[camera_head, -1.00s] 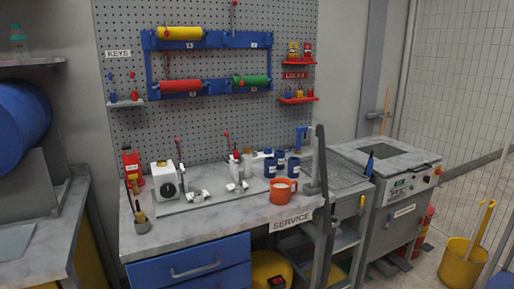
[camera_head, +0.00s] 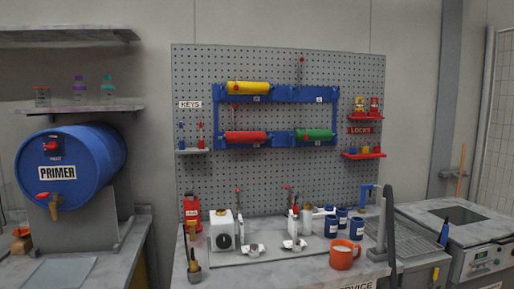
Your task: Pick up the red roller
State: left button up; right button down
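The red roller (camera_head: 245,137) lies level in the lower left place of the blue rack (camera_head: 218,115) on the pegboard. A yellow roller (camera_head: 248,88) is above it in the upper left place, and a green roller (camera_head: 314,135) is to its right in the lower right place. The upper right place holds no roller. Neither of my grippers shows in the head view.
A blue primer drum (camera_head: 72,166) is at the left. A dark upright post (camera_head: 389,222) stands at the bench's right end.

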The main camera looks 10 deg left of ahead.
aim_at(231, 137)
jog(key=i+l+u, duration=0.4)
jog(key=i+l, duration=1.2)
jog(key=l, duration=0.1)
